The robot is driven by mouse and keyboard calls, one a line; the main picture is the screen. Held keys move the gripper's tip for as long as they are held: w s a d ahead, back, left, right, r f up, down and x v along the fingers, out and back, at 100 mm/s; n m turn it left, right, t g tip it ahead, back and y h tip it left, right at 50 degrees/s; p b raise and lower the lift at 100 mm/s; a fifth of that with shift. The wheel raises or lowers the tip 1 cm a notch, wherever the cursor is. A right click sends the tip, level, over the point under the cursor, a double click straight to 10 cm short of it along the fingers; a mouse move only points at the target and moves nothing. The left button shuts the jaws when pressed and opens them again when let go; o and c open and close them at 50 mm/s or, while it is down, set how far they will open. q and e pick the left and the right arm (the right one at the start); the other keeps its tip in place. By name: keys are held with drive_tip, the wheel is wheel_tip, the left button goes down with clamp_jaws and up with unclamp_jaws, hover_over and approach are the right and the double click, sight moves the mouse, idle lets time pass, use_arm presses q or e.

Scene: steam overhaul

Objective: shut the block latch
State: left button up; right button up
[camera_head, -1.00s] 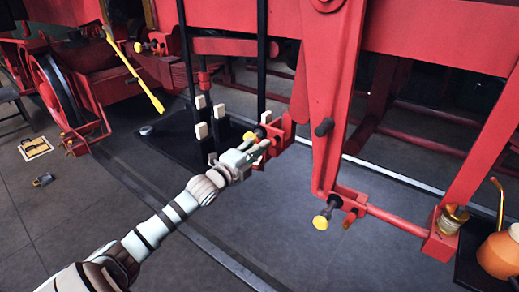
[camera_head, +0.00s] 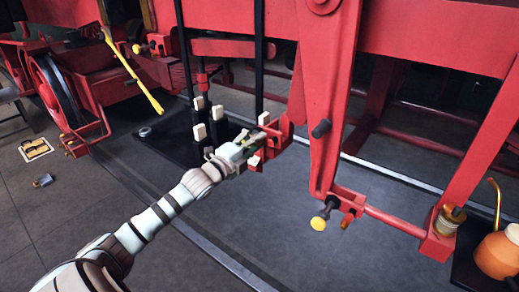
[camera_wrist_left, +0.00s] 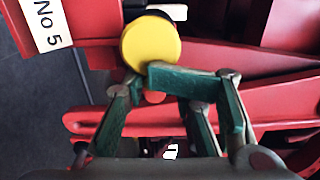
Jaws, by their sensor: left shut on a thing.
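The block latch has a round yellow knob (camera_wrist_left: 151,43), large in the left wrist view just beyond my fingers. In the head view the latch sits at a red bracket (camera_head: 281,138), and its knob is mostly hidden by my gripper. My left gripper (camera_head: 256,143) reaches in from the left and touches the latch there. In the left wrist view its green-padded fingers (camera_wrist_left: 160,92) are closed in on the latch right behind the knob. The exact contact is partly hidden by the fingers. My right gripper is in neither view.
A similar yellow-ended pin (camera_head: 319,222) sticks out lower right of the gripper. A red upright (camera_head: 333,100) stands close right. Black posts with white blocks (camera_head: 200,133) stand close left. A yellow lever (camera_head: 135,72) hangs at upper left. An orange oil can (camera_head: 496,255) stands at far right.

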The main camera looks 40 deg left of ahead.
use_arm(q)
drive_tip(key=shift+o, duration=0.8)
drive_tip(key=shift+w+a+r, duration=0.1)
drive_tip(key=shift+a+r, duration=0.05)
drive_tip(key=shift+r, duration=0.65)
drive_tip(key=shift+o, duration=1)
drive_tip(key=shift+r, duration=0.25)
drive_tip(key=shift+o, duration=1.1)
drive_tip(key=shift+r+p, duration=0.15)
drive_tip(key=shift+p, duration=0.2)
drive_tip(key=shift+o, duration=0.5)
drive_tip(key=shift+o, duration=0.4)
drive_tip(key=shift+r, duration=0.1)
drive_tip(key=o, duration=0.4)
drive_tip(key=shift+w, duration=0.1)
drive_tip(key=shift+c, duration=0.4)
drive_tip(key=shift+c, duration=0.2)
